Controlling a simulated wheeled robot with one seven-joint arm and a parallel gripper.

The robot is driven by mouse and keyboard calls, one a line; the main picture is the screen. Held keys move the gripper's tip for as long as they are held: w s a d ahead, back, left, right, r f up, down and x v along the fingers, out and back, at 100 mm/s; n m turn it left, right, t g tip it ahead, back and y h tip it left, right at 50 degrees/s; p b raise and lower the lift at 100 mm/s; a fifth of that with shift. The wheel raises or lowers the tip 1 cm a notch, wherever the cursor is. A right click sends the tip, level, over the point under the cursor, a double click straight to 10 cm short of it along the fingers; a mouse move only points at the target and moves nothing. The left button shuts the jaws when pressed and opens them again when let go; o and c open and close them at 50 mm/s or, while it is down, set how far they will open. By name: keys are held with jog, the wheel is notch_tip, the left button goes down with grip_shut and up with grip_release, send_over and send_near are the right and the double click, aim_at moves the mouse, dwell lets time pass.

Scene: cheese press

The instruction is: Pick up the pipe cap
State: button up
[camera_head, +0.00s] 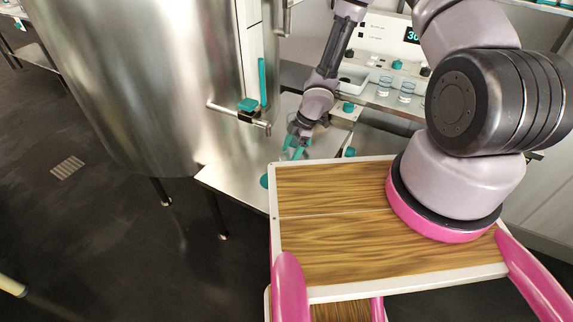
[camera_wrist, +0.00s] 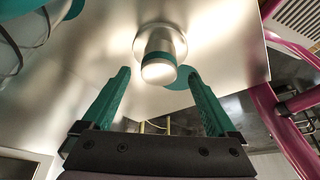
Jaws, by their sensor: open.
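In the wrist view, a pale, round metal piece with a wide flange and a teal band, which looks like the pipe cap (camera_wrist: 158,72), is on the metal table (camera_wrist: 225,50). It shows just past my fingertips and roughly midway between them. My gripper (camera_wrist: 160,76) is open, its two teal fingers apart with nothing between them. I cannot tell the exact gap to the cap. In the head view, my gripper (camera_head: 293,152) hangs low over the metal table (camera_head: 235,182), and I cannot make out the cap there.
A flat teal disc (camera_wrist: 180,78) shows beside the cap. A large steel vat (camera_head: 150,80) stands left, with a pipe and teal valve (camera_head: 248,105) reaching toward my arm. A bench with glass beakers (camera_head: 404,92) is behind. A wood-topped cart (camera_head: 330,235) is in front.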

aim_at(287, 157)
jog(key=shift+x, duration=1.6)
jog(key=shift+w, duration=0.15)
grip_shut()
jog(key=shift+r, duration=0.15)
